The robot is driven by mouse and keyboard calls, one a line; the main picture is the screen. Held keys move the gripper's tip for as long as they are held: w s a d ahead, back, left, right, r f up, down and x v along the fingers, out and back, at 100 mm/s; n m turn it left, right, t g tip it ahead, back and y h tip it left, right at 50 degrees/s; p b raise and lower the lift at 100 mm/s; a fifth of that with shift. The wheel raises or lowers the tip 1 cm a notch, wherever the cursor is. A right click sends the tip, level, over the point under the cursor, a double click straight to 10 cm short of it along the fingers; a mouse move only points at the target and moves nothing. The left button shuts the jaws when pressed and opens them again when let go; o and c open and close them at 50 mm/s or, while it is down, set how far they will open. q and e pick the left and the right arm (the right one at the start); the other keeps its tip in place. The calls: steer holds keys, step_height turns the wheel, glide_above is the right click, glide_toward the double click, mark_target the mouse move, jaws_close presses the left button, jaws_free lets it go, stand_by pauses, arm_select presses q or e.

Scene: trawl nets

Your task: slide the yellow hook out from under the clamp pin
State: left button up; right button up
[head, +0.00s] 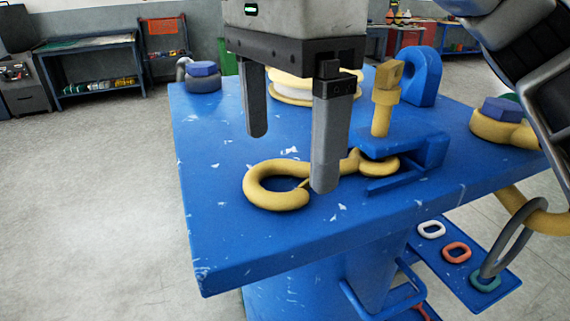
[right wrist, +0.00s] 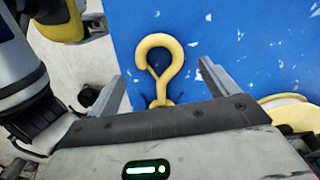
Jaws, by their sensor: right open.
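The yellow hook (head: 270,190) lies flat on the blue table, its curved end toward the left and its eye end at the clamp. The blue clamp (head: 428,152) stands on the table with a yellow clamp pin (head: 382,115) upright in it; the hook's eye end is under the pin. My right gripper (head: 290,165) is open and empty above the hook, one finger in front of its shank. In the right wrist view the hook (right wrist: 158,55) shows between the open fingers (right wrist: 165,80). My left gripper is not in view.
The blue table (head: 230,235) has bare room at its left and front. A yellow spool (head: 290,88) stands behind the gripper. A blue lug (head: 422,75) and bolted shackles (head: 203,75) sit near the edges. Coloured links (head: 457,252) lie on a lower plate.

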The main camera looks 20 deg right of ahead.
mark_target(212, 206)
steer(key=shift+f, duration=0.65)
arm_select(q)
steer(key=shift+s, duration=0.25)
arm_select(e)
steer(key=shift+f, duration=0.75)
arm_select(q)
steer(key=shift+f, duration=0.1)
arm_select(e)
steer(key=c, duration=1.4)
steer(key=shift+s+a, duration=0.1)
steer(key=shift+a, duration=0.55)
steer(key=shift+c, duration=0.2)
steer(key=a, duration=0.3)
steer(key=shift+a+p, duration=0.3)
steer(key=shift+a, duration=0.7)
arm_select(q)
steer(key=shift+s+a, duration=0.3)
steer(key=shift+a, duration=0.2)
arm_select(e)
steer(key=shift+a, duration=0.25)
